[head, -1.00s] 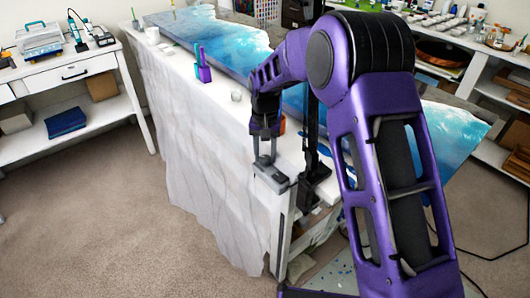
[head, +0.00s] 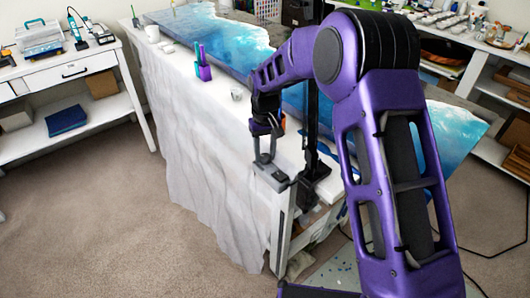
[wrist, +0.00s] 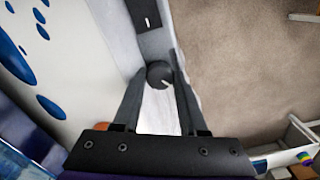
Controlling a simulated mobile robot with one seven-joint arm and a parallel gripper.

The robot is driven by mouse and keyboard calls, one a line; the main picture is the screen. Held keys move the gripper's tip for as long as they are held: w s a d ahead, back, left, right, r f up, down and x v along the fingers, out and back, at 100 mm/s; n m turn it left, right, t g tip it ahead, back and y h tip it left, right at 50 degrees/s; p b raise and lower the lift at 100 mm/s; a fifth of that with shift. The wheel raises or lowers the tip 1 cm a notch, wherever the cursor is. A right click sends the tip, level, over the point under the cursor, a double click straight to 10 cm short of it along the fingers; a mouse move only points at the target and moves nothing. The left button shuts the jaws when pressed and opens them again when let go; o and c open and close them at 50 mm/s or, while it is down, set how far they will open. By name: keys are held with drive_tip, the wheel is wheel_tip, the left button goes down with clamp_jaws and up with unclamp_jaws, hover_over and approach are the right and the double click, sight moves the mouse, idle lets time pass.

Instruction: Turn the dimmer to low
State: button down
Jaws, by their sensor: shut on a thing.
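The dimmer is a round dark knob (wrist: 156,71) on a light grey box (head: 274,180) at the near corner of the cloth-draped table. In the wrist view the knob sits between the fingertips, with a short white mark on it pointing toward the lower right. My gripper (wrist: 160,69) is shut on the knob, one finger on each side. A dark panel (wrist: 146,17) with a white mark lies farther along the box; any lettering is unreadable.
A black stand (head: 313,130) rises close beside my gripper. Carpet (head: 100,220) is clear to the left.

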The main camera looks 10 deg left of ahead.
drive_tip(key=shift+c, duration=2.2)
unclamp_jaws()
drive_tip(key=shift+d, duration=0.1)
